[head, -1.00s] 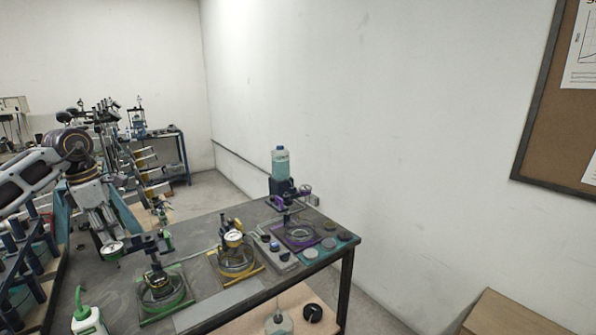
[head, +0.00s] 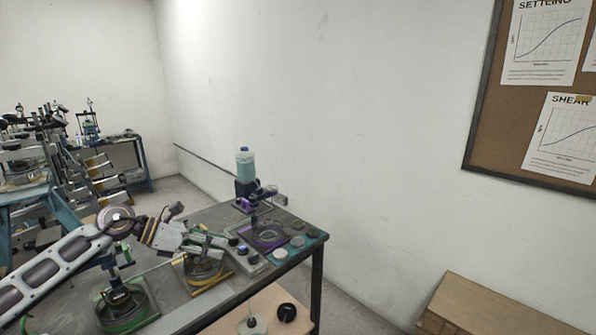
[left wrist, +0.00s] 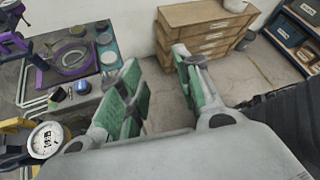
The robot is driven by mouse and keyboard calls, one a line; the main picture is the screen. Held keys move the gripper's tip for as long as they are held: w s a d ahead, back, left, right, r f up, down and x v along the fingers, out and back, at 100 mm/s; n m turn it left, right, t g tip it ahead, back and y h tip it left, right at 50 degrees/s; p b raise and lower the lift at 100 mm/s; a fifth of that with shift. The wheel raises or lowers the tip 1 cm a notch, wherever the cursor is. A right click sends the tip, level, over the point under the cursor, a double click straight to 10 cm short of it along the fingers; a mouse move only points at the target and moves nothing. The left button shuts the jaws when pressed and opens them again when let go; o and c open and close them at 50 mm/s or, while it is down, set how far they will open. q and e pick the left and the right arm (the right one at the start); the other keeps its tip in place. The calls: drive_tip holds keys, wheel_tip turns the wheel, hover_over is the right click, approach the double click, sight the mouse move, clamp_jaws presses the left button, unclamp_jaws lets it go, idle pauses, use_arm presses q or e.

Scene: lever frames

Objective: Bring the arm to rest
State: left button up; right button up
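My left arm (head: 70,262) reaches in from the left across the table in the head view. My left gripper (head: 212,243) is held out to the right, in front of the top of the yellow lever frame (head: 203,268) in the picture. In the left wrist view the two green-padded fingers of the left gripper (left wrist: 162,88) stand apart with bare floor showing between them, so it is open and empty. My right gripper is in neither view.
The green frame (head: 128,306) stands below the arm and the purple frame (head: 266,234) with its bottle (head: 245,165) beyond. Dishes and knobs lie beside it. A wooden drawer unit (left wrist: 208,30) stands off the table. The floor between is clear.

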use_arm(q)
drive_tip(key=d+r+n+t+h, duration=0.3)
drive_tip(key=d+r+n+t, duration=0.2)
drive_tip(key=d+n+t, duration=0.8)
drive_tip(key=s+a+f+n+g+y, duration=0.2)
drive_tip(key=s+a+f+n+y, duration=0.1)
drive_tip(key=a+f+n+y, duration=0.65)
drive_tip(key=s+a+f+n+g+y, duration=0.2)
drive_tip(key=s+a+f+n+y, duration=0.3)
drive_tip(key=f+n, duration=0.8)
drive_tip(key=s+d+f+n+g, duration=0.1)
drive_tip(key=s+f+n+g, duration=0.4)
drive_tip(key=s, duration=0.5)
drive_tip(key=s+f+n+g, duration=0.3)
drive_tip(key=s+f+g, duration=0.25)
drive_tip(key=s, duration=0.45)
wheel_tip(320, 180, down, 34)
drive_tip(key=s+f, duration=0.1)
drive_tip(key=s, duration=0.2)
drive_tip(key=s+a+f+g, duration=0.1)
drive_tip(key=s+a+f, duration=0.1)
drive_tip(key=s+f, duration=0.7)
drive_tip(key=s+a+f+g, duration=0.1)
drive_tip(key=s+a+f, duration=0.1)
drive_tip(key=s+f, duration=0.7)
drive_tip(key=s, duration=0.3)
drive_tip(key=shift+s+a+f, duration=0.3)
drive_tip(key=shift+f, duration=0.1)
